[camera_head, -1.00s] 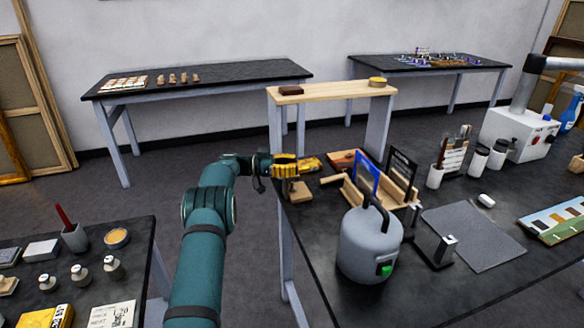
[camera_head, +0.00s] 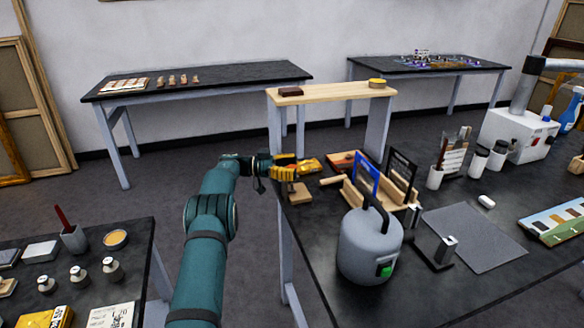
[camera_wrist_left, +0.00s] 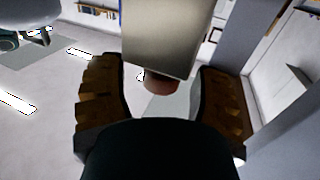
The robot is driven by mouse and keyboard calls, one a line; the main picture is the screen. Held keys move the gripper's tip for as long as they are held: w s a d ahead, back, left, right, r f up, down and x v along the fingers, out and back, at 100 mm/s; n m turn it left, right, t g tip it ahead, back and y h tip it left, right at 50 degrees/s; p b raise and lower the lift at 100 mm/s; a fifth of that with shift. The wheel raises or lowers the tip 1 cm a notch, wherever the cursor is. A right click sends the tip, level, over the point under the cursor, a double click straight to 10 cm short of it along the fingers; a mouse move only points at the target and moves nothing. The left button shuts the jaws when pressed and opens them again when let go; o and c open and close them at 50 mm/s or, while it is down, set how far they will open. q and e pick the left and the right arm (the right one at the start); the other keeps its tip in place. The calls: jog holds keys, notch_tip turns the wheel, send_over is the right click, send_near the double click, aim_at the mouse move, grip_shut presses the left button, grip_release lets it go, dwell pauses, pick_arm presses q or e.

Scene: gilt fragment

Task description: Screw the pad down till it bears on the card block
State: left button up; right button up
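My left gripper (camera_head: 298,169), with yellow-brown fingers, is over the left edge of the right-hand black table. A small wooden block (camera_head: 300,194) is just below it. In the left wrist view the two fingers (camera_wrist_left: 162,100) stand apart. A pale beige block (camera_wrist_left: 165,40) with a rounded brown end (camera_wrist_left: 161,82) shows between and beyond them, with gaps on both sides. I cannot tell which part is the screw pad or the card block; the gripper hides much of that spot in the head view. My right gripper is not in view.
A blue frame (camera_head: 366,178) and a black frame (camera_head: 401,172) stand in a wooden rack right of the gripper. A grey canister (camera_head: 368,245) stands nearer. A wooden shelf (camera_head: 335,92) rises behind.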

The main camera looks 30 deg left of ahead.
aim_at(292, 166)
pick_arm(q)
jog(key=shift+r, duration=0.1)
notch_tip(292, 166, up, 10)
jog(key=shift+f, duration=0.1)
dwell(0.4)
jog(key=shift+c, duration=0.2)
